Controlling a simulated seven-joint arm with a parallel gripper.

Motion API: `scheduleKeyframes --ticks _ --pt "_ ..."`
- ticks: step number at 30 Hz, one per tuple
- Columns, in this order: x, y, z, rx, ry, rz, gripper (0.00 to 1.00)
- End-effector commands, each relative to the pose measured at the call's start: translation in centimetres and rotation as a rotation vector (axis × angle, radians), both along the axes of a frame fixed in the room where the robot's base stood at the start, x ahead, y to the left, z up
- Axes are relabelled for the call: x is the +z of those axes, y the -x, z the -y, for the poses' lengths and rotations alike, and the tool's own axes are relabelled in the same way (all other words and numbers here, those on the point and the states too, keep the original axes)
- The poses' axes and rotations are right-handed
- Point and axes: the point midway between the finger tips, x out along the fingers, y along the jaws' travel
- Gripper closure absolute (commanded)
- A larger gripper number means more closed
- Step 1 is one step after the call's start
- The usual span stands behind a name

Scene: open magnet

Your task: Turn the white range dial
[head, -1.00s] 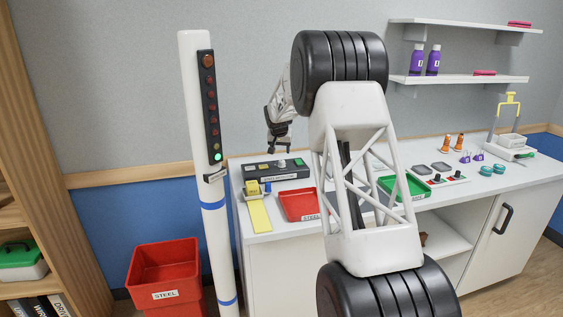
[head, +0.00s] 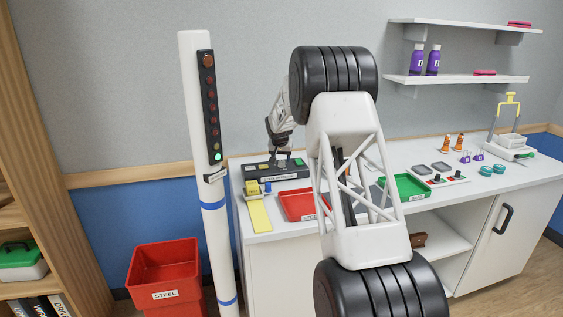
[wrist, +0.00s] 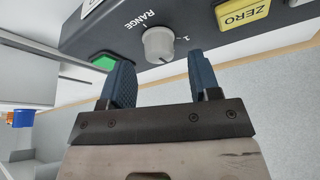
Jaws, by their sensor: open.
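The white range dial (wrist: 159,45) is on the dark control box, under the word RANGE, in the wrist view. My gripper (wrist: 158,75) is open, with one blue finger on each side of the dial in that picture. The fingertips look close to the dial, but I cannot tell whether they touch it. In the head view my gripper (head: 281,157) is over the control box (head: 262,172) at the back left of the counter. The dial is too small and covered to make out there.
A green button (wrist: 104,61) and a yellow ZERO button (wrist: 243,14) flank the dial. A red tray (head: 297,205), a yellow strip (head: 259,217) and a green tray (head: 405,187) lie on the counter. A white post (head: 207,120) stands left of it.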

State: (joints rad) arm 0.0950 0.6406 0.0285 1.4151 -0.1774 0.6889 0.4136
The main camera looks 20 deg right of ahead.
Motion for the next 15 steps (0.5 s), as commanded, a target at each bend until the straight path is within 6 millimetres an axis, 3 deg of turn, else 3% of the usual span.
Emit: scheduleKeyframes --ticks 6,15 --pt "-1.7 -0.7 0.3 0.000 0.000 0.000 0.43" --pt "-2.3 -0.9 0.4 0.000 0.000 0.001 0.43"
